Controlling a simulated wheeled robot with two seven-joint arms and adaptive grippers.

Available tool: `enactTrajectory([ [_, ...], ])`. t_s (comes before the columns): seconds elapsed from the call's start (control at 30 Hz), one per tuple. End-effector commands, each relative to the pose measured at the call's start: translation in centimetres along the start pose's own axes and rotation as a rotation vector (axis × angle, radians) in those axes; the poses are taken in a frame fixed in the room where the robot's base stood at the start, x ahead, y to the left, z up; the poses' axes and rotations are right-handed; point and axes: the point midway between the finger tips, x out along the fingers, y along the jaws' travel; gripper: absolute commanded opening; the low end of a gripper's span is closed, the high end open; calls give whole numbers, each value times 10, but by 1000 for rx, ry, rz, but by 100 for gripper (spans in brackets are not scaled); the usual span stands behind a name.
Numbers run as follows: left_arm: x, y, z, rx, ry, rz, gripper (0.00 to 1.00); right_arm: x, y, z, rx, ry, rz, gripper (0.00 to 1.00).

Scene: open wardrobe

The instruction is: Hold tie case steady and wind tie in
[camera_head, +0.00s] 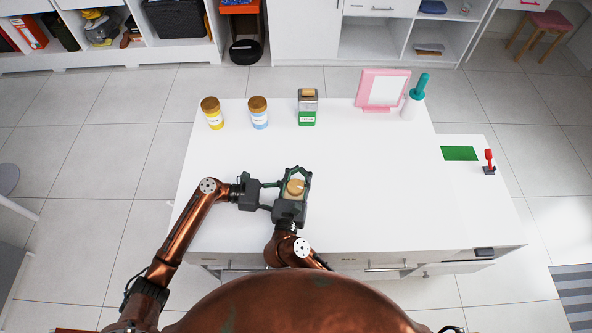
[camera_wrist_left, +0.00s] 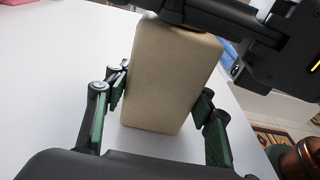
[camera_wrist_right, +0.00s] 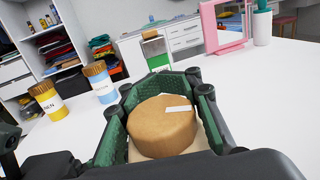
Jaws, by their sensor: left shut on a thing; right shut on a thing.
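The tie case is a tan, upright box (camera_wrist_left: 172,75) with a round brown knob (camera_wrist_right: 163,120) on top; the knob has a white strip mark. My left gripper (camera_wrist_left: 160,95) is shut on the box body, one finger on each side. My right gripper (camera_head: 295,183) is shut around the knob from the near side, with its green finger pads on both sides in the right wrist view. In the head view the knob (camera_head: 295,188) shows between the fingers, while most of the box is hidden beneath the grippers. I see no tie strip.
On the white table (camera_head: 380,190), a yellow jar (camera_head: 214,118), a blue jar (camera_head: 259,118) and a green-labelled container (camera_head: 307,116) stand along the back. A pink frame (camera_head: 383,90), a white cup with a teal top (camera_head: 411,106), a green patch (camera_head: 459,153) and a red-knobbed stick (camera_head: 489,158) are right.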

Motion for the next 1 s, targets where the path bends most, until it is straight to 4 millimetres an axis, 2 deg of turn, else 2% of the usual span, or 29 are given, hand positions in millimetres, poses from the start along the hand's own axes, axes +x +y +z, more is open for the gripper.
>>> enactTrajectory([
  [0.67,0,2,0,0,0,6,31,-2,-2,-1,0,3,-61,0],
  [0.7,0,2,0,0,0,6,31,-2,-2,-1,0,2,-61,23],
  [1.0,0,1,0,0,0,2,31,-1,-3,0,-1,1,-63,42],
])
